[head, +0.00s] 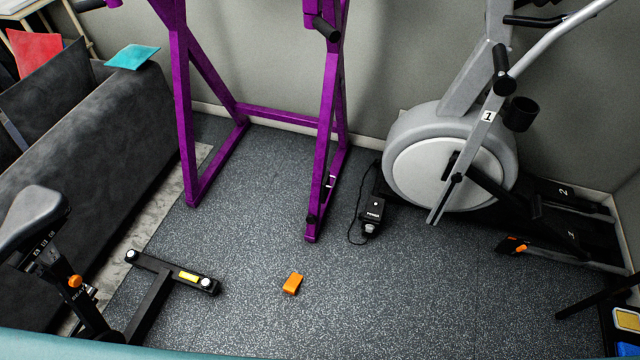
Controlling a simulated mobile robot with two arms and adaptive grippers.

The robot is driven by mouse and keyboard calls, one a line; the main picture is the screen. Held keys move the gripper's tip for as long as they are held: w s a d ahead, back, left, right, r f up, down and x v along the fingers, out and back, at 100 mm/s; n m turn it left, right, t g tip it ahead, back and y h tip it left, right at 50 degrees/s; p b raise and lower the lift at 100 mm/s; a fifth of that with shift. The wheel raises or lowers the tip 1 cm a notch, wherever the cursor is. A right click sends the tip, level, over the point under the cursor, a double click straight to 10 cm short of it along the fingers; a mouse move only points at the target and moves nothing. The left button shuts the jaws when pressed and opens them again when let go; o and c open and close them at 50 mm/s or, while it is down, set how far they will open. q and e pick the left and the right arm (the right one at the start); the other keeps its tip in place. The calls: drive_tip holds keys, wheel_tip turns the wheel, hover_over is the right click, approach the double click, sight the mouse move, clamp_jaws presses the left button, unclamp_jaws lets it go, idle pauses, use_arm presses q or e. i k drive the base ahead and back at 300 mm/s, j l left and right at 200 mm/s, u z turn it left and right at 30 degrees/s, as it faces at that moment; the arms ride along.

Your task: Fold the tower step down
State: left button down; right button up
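The purple tower (183,110) stands against the back wall, with its top cut off by the frame. Its right upright (328,110) comes down to a foot that reaches forward on the floor. A small dark fitting (329,183) sits low on this right side, and another dark piece (311,220) is near the foot's front end. I cannot tell for sure which part is the step or how it is set. A black padded handle (326,28) sticks out high on the right upright. Neither of my grippers is in view.
A grey elliptical (450,170) stands at the right, with a black box and cable (371,213) beside it. An orange block (292,284) lies on the open floor. An exercise bike (40,250) and dark sofa (100,140) fill the left. The middle floor is mostly clear.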

sight(325, 187)
drive_tip(key=i+l+u, duration=0.25)
drive_tip(key=i+l, duration=0.2)
drive_tip(key=i+l+u, duration=0.2)
drive_tip(key=i+l, duration=0.25)
drive_tip(key=i+l+u, duration=0.25)
drive_tip(key=i+l, duration=0.15)
drive_tip(key=l, duration=0.3)
